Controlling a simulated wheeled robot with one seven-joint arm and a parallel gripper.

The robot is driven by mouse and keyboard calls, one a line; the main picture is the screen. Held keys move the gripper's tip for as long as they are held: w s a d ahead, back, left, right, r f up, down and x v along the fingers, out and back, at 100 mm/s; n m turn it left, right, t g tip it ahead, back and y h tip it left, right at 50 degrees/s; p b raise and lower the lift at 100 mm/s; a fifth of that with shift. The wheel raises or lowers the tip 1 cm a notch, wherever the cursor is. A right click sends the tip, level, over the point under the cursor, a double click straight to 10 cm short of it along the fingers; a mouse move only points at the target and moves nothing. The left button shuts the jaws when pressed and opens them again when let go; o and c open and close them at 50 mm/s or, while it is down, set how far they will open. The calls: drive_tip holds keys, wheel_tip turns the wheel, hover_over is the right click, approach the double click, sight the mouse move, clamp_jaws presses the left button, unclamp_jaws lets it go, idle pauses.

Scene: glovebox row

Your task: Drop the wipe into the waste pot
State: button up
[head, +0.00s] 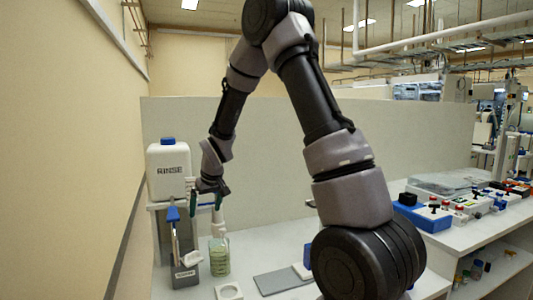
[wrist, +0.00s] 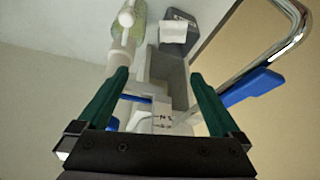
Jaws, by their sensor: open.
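A small white piece (head: 192,258) that looks like the wipe sits at the top of a dark grey box (head: 185,276) at the left of the bench. In the wrist view the white piece (wrist: 173,32) shows against the dark box (wrist: 188,20), beyond my fingertips. My gripper (head: 209,196) is above and behind the box, beside the rinse container. Its green fingers (wrist: 158,82) are apart, with nothing clearly held between them. I cannot pick out the waste pot for certain. A blue item (head: 307,256) is partly hidden behind my arm.
A white RINSE container (head: 168,170) with a blue cap stands at left. A blue lever (wrist: 250,86) and bent metal tube (wrist: 292,35) are close to my right finger. A greenish bottle (head: 219,258), white square dish (head: 229,291) and grey mat (head: 281,281) are on the bench.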

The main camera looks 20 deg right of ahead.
drive_tip(key=s+d+r+m, duration=0.1)
drive_tip(key=s+d+r, duration=0.25)
drive_tip(key=r, duration=0.25)
drive_tip(key=s+d+r+m+t, duration=0.1)
drive_tip(key=s+d+r+m, duration=0.15)
drive_tip(key=s+r, duration=0.35)
drive_tip(key=s+d+r+m, duration=0.1)
drive_tip(key=s+d+r, duration=0.25)
drive_tip(key=r, duration=0.35)
drive_tip(key=s+d+r+m, duration=0.1)
drive_tip(key=s+r, duration=0.2)
drive_tip(key=s, duration=0.5)
drive_tip(key=s+d+r+m+t, duration=0.1)
drive_tip(key=s+r+m, duration=0.1)
drive_tip(key=s, duration=0.7)
drive_tip(key=shift+d+r+y, duration=0.4)
drive_tip(key=shift+r, duration=0.25)
drive_tip(key=shift+w+t, duration=0.1)
drive_tip(key=shift+t, duration=0.2)
